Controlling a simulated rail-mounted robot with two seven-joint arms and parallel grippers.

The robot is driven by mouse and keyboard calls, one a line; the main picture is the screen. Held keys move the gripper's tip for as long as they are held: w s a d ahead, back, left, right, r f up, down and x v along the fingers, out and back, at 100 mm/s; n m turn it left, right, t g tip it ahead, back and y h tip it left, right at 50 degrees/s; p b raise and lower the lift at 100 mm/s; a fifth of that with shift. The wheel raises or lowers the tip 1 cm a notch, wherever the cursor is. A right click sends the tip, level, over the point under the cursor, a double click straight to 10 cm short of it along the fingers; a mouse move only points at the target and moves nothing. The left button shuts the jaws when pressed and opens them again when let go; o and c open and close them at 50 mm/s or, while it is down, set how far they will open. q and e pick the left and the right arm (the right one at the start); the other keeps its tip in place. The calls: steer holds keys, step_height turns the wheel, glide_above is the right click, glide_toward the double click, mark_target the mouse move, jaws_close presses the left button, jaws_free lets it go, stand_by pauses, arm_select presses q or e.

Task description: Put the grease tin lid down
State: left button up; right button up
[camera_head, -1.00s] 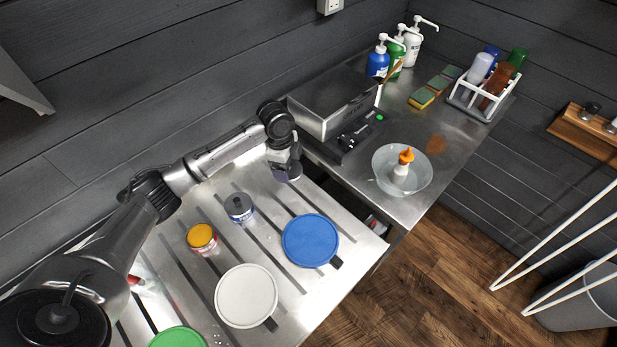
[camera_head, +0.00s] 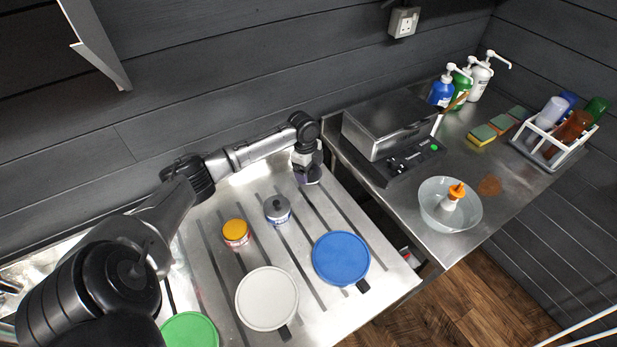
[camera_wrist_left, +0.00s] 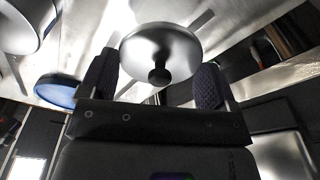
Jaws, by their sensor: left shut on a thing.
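My left gripper (camera_head: 307,168) is at the far right end of the ribbed metal drainboard (camera_head: 228,285), close to the surface. It is shut on the grease tin lid, a round grey metal disc with a dark knob. The lid (camera_wrist_left: 165,45) shows in the left wrist view, with its knob between the two dark finger pads (camera_wrist_left: 155,82). In the head view the lid is partly hidden by the gripper, and I cannot tell whether it touches the board. A tin with a yellow top (camera_head: 236,231) and a tin with a grey knobbed top (camera_head: 277,207) stand nearer. My right gripper is out of view.
Blue (camera_head: 341,257), white (camera_head: 267,298) and green (camera_head: 190,331) round lids lie on the board. A metal box (camera_head: 388,125) stands right of the gripper, beyond a gap. A bowl with an orange-capped bottle (camera_head: 450,207), pump bottles and a bottle rack stand on the right-hand counter.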

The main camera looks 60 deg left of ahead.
mark_target(309, 177)
arm_select(q)
steer(key=shift+a+f, duration=0.15)
steer(key=shift+f, duration=0.05)
steer(key=shift+s+f, duration=0.1)
steer(key=shift+f, duration=1.8)
steer(key=shift+f, duration=0.15)
steer(key=o, duration=0.8)
steer(key=shift+c, duration=0.2)
steer(key=r, duration=0.8)
steer(key=a+r, duration=0.1)
steer(key=r, duration=0.3)
steer(key=shift+s+a+r, duration=0.1)
steer(key=shift+s+r, duration=0.05)
steer(key=shift+s, duration=0.15)
